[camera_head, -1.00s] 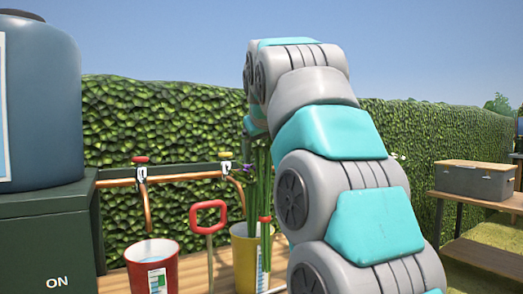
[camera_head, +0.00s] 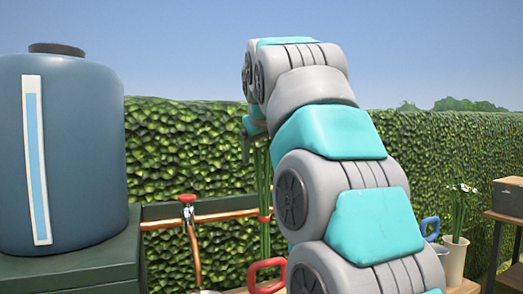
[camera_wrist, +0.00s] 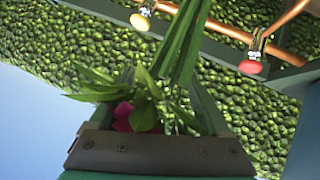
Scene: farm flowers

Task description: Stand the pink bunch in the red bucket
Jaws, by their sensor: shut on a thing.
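My gripper (camera_head: 251,140) is raised in front of the hedge and shows only in part behind my arm. In the wrist view my gripper (camera_wrist: 155,98) is shut on the pink bunch. A pink bloom (camera_wrist: 122,117) and leaves sit between the fingers, and the long green stems (camera_wrist: 182,45) run away from them. In the head view the stems (camera_head: 264,185) hang down, roughly upright, with a red band low on them.
A blue water tank (camera_head: 65,150) on a dark green stand (camera_head: 75,275) is at left. A copper pipe (camera_head: 230,217) with a red-handled tap (camera_head: 187,200) runs along the hedge (camera_head: 185,150). A red handle (camera_head: 267,265) is below the stems. A pot of white flowers (camera_head: 457,250) stands at right.

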